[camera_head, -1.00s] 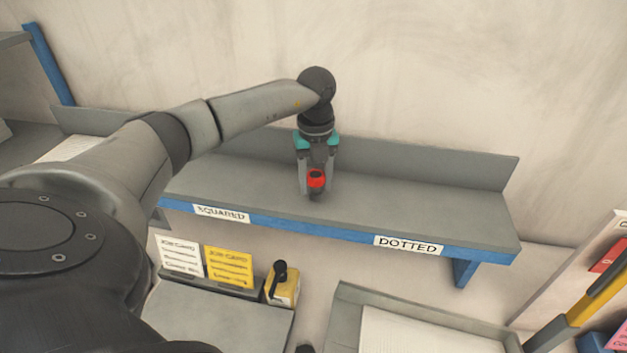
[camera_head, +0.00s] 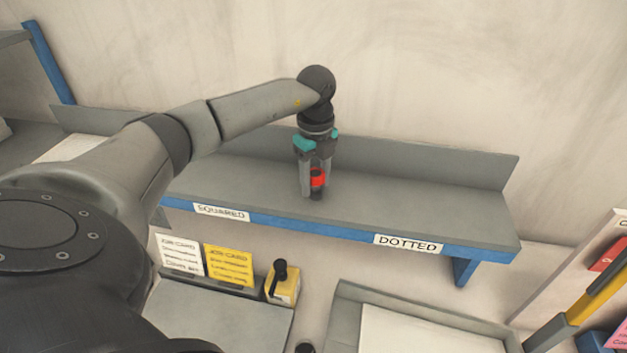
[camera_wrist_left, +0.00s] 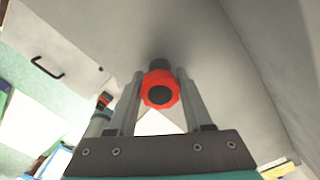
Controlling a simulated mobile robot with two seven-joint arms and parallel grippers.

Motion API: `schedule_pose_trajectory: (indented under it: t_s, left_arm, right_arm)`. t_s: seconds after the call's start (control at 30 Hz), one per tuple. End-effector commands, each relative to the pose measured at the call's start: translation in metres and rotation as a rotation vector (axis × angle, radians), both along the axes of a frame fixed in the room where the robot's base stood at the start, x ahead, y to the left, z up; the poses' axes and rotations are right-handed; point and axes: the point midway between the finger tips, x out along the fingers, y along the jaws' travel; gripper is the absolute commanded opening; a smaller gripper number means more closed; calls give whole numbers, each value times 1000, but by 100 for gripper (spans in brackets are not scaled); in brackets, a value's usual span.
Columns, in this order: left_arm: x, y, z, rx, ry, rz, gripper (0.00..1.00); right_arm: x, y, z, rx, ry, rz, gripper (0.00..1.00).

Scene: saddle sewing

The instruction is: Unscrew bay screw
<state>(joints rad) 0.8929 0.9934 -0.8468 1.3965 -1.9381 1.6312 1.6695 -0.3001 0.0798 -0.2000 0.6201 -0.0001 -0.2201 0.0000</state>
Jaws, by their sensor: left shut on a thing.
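My left gripper (camera_head: 316,184) points down over the grey shelf, between the SQUARED label and the DOTTED label. It is shut on a red screw knob (camera_head: 318,177) with a dark centre. In the left wrist view the red knob (camera_wrist_left: 160,90) sits between the two grey fingers, its dark round end facing the camera. A dark part of the screw shows below the knob, close to the shelf surface; I cannot tell whether it is still threaded in. My right gripper is not in view.
The grey shelf (camera_head: 420,205) has a blue front edge and a raised back. Below it are a white card (camera_head: 180,254), a yellow card (camera_head: 228,267), a yellow block with a black knob (camera_head: 283,284) and a grey tray (camera_head: 345,310). The shelf's right part is bare.

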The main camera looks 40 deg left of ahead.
Motion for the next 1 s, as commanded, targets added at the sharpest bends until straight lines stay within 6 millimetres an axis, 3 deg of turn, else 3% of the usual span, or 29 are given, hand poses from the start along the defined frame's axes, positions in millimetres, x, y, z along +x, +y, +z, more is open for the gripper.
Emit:
schedule_pose_trajectory:
  t_s: [0.27,0.6,1.0]
  left_arm:
    - [0,-1,-1,-1,1,15,0]
    - [-1,0,-1,-1,2,278,0]
    - [-1,-1,-1,-1,3,338,0]
  right_arm:
    - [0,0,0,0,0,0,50]
    - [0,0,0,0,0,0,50]
    - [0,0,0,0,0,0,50]
